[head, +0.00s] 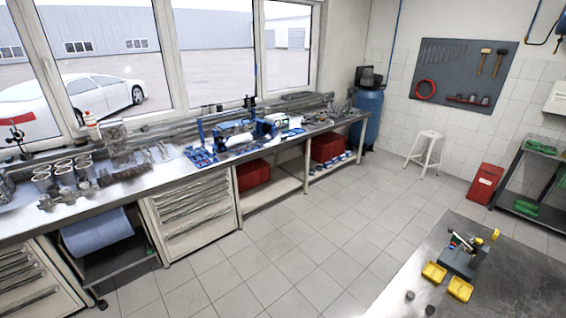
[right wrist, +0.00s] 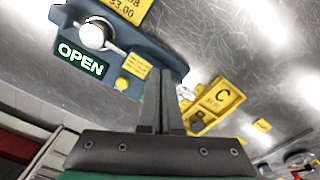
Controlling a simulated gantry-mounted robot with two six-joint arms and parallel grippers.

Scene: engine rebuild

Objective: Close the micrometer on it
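In the right wrist view, a blue-grey stand (right wrist: 150,58) carries a silver round part with a short rod (right wrist: 95,35), apparently part of the micrometer. A green sign on it reads OPEN (right wrist: 80,58). My right gripper (right wrist: 164,75) has its dark fingers together, with nothing visible between them; the tips lie beside the stand's edge in the picture, and I cannot tell whether they touch it. In the head view, the stand (head: 458,262) is on the metal table at lower right, its details too small to read. What the micrometer measures cannot be made out. My left gripper is not in view.
A yellow tray marked C (right wrist: 218,97) lies right of the fingers. In the head view, yellow trays (head: 434,272) (head: 460,290) and small dark cylinders (head: 410,296) (head: 430,310) sit near the stand. The metal table (head: 525,285) has free room at right.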

